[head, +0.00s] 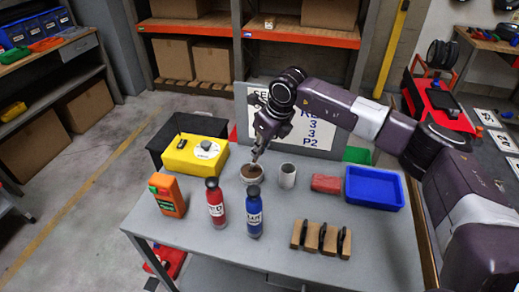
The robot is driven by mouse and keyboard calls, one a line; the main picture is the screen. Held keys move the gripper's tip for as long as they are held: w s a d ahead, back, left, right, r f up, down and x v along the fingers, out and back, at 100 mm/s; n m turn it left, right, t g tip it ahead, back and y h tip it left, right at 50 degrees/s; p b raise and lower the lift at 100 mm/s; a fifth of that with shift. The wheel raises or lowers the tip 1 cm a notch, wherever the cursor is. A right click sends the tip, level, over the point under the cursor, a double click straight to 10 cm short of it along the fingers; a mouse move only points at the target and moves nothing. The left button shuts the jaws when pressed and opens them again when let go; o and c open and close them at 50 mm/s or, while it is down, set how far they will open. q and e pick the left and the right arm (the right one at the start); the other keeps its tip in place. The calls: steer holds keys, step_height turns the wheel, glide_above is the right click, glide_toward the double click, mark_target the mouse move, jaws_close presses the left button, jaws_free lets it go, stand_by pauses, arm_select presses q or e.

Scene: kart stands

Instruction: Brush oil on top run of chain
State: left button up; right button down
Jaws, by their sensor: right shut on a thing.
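My right gripper (260,149) is over the grey table, just above a small round pot (251,174) with brown contents. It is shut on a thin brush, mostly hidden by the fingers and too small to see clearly. The brush's lower end is at the pot's mouth; I cannot tell whether it touches the contents. I cannot make out a chain. A red and black kart (436,104) stands at the right behind my arm. My left gripper is not in view.
On the table (180,238) are a grey cup (287,176), red bottle (215,206), blue bottle (254,214), orange container (167,196), yellow box (195,156), red block (325,183), blue tray (374,188) and wooden rack (321,239). A sign board (312,137) stands at the back.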

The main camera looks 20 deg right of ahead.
steer(key=shift+w+r+p, duration=0.1)
steer(key=shift+r+p, duration=0.45)
steer(key=shift+r, duration=0.35)
steer(key=shift+r+p, duration=1.1)
steer(key=shift+r, duration=1.45)
steer(key=shift+f, duration=0.1)
